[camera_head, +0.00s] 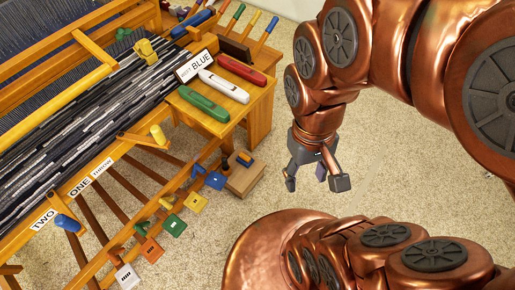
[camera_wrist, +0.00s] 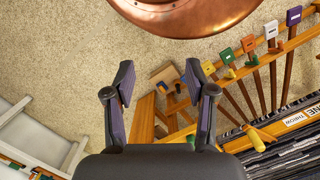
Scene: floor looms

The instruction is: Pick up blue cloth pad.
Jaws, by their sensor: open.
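The blue pad (camera_head: 215,180) is a small square with a pale mark, at the upper end of a row of coloured pads along the loom's lower front. My gripper (camera_head: 314,181) is open and empty, hanging to the right of the blue pad and apart from it. In the wrist view my gripper (camera_wrist: 160,79) shows both fingers spread with nothing between them. The blue pad is not clear there; the right finger seems to cover its place in the row.
Yellow (camera_head: 195,202), green (camera_head: 174,226), orange (camera_head: 152,250) and white (camera_head: 127,277) pads continue the row. A wooden block (camera_head: 245,178) stands on the floor beside the blue pad. A side table (camera_head: 258,105) holds red, white and green shuttles. Carpet is clear below my gripper.

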